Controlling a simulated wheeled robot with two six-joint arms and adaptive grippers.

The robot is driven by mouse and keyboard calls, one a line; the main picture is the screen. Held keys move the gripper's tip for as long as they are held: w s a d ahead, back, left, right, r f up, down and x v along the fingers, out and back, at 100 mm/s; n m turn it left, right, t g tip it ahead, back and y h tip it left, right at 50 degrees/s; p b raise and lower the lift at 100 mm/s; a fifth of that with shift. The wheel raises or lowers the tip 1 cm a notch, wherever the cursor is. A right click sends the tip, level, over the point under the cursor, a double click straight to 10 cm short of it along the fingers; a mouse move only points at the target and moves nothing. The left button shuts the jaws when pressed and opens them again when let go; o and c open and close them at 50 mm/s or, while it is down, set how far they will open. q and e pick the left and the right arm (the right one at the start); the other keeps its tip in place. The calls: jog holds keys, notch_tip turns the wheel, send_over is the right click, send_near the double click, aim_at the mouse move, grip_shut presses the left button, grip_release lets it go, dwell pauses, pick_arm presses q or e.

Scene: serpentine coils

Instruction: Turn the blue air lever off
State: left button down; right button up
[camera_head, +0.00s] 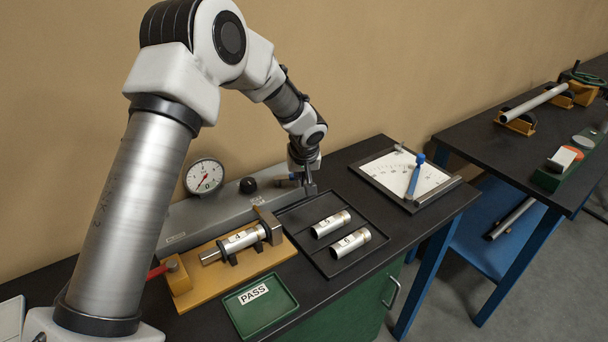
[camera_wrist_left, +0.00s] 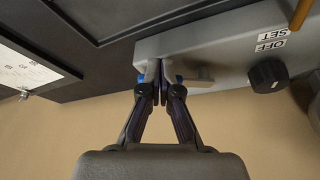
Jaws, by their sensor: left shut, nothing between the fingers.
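My left gripper (camera_head: 309,190) is at the right end of the long grey panel (camera_head: 222,210) along the wall. In the left wrist view its fingers (camera_wrist_left: 156,82) are shut with nothing between them, and the tips are over the end of the grey panel (camera_wrist_left: 225,48). A small bit of blue (camera_wrist_left: 140,78) shows beside the fingertips, likely the air lever. The fingers hide most of it, so I cannot tell its angle or whether they touch it. My right gripper is not in view.
A black knob (camera_wrist_left: 268,76) marked OFF and SET is on the panel. A dial gauge (camera_head: 204,176) stands behind an orange fixture (camera_head: 262,262) holding tube 4. Tubes 5 and 6 lie in a black tray (camera_head: 300,251). A white scale board (camera_head: 378,168) is right.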

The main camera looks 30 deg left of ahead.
pick_arm(q)
jog(key=shift+w+a, duration=0.15)
jog(key=shift+w, duration=0.2)
jog(key=shift+f, duration=0.1)
jog(key=b, duration=0.1)
jog(key=w+n+b, duration=0.1)
jog(key=b, duration=0.1)
jog(key=shift+a+f+n+g+y, duration=0.15)
jog(key=shift+f+n+g+y, duration=0.15)
jog(key=shift+f, duration=0.05)
jog(key=n, duration=0.1)
jog(key=w+n+b, duration=0.1)
jog(key=n, duration=0.1)
jog(key=shift+w+a+r+g+y, duration=0.3)
jog(key=shift+g, duration=0.1)
jog(key=shift+w+a+n, duration=0.2)
jog(key=shift+w+n, duration=0.1)
jog(key=shift+n, duration=0.2)
jog(key=shift+s+r, duration=0.15)
